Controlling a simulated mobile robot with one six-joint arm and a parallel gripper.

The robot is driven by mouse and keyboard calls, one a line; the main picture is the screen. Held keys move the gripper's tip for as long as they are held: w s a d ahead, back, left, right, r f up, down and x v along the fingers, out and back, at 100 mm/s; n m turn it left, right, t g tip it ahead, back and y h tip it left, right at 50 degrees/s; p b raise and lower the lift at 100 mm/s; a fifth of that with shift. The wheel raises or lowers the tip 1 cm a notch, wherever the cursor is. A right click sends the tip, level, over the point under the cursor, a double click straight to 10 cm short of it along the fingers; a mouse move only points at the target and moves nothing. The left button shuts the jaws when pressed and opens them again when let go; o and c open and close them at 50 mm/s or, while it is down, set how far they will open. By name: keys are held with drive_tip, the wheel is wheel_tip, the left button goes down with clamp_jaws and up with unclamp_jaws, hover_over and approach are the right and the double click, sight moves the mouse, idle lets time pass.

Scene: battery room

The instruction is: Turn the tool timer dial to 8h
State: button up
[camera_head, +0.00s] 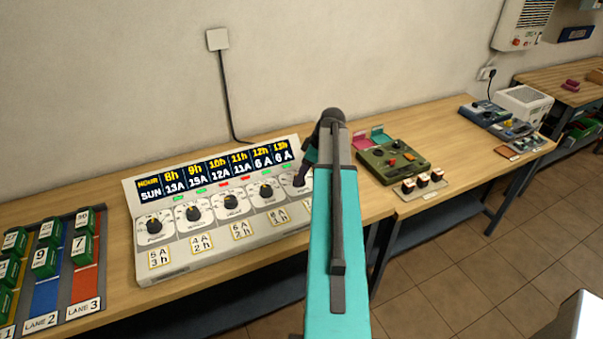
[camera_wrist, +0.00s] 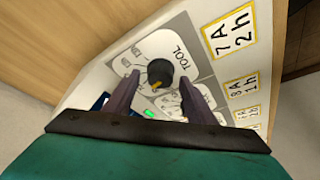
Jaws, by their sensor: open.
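The tool timer dial (camera_wrist: 160,73) is a dark round knob with a yellow pointer mark, on a grey plate labelled TOOL in the wrist view. My gripper (camera_wrist: 155,88) is open, with one dark finger on each side of the dial; I cannot tell if either finger touches it. A green light (camera_wrist: 149,113) is lit beside the dial. In the head view my gripper (camera_head: 304,168) is at the right end of the white timer panel (camera_head: 168,214), and my teal arm hides part of that end. The dial's hour setting is too small to read.
The panel's display (camera_head: 213,170) shows hours 8h to 13h with amp values. Several other dials, such as one (camera_head: 231,202), stand in a row left of my gripper. Colored lanes with green blocks (camera_head: 47,259) lie at left. An olive device (camera_head: 393,162) stands right of my arm.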

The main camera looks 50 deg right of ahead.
drive_tip(key=shift+f, duration=0.15)
drive_tip(key=c, duration=1)
drive_tip(key=shift+c, duration=0.2)
